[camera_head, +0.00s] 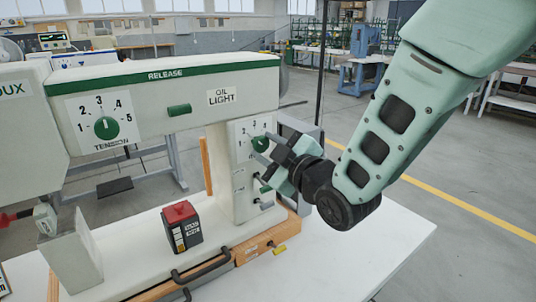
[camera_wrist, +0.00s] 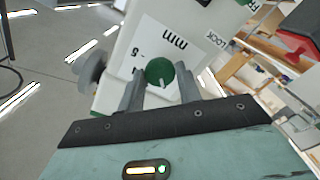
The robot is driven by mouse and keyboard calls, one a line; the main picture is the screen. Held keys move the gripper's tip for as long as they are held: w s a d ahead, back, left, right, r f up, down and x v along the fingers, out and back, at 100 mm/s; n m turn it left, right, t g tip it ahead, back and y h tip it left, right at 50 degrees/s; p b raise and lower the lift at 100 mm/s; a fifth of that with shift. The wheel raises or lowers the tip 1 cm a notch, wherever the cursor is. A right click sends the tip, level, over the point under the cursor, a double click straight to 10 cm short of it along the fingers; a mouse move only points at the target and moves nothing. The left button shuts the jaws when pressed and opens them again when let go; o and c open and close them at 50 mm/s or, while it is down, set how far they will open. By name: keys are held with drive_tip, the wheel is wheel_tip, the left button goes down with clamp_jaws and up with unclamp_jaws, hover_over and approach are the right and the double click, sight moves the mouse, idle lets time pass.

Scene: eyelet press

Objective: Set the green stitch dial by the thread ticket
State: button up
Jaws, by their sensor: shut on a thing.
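The green stitch dial (camera_head: 260,143) sits on a numbered white plate on the machine's upright pillar. In the wrist view the dial (camera_wrist: 158,71) shows between my two fingertips, with a short white mark on its lower part. "mm" and "5" are printed on the plate beside it, upside down. My gripper (camera_head: 268,149) is shut on this dial, one finger on each side. Part of the plate's scale is hidden by the fingers, so the setting cannot be read. A black box with a red top (camera_head: 181,228) bears a small printed label, too small to read.
A larger green tension dial (camera_head: 106,127), numbered 1 to 5, is on the machine head at left. A green release lever (camera_head: 179,110) projects from the arm. Another green knob (camera_head: 265,189) lies below my gripper. The white table (camera_head: 350,245) is clear at right.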

idle(0.3)
drive_tip(key=o, duration=0.9)
drive_tip(key=shift+o, duration=0.2)
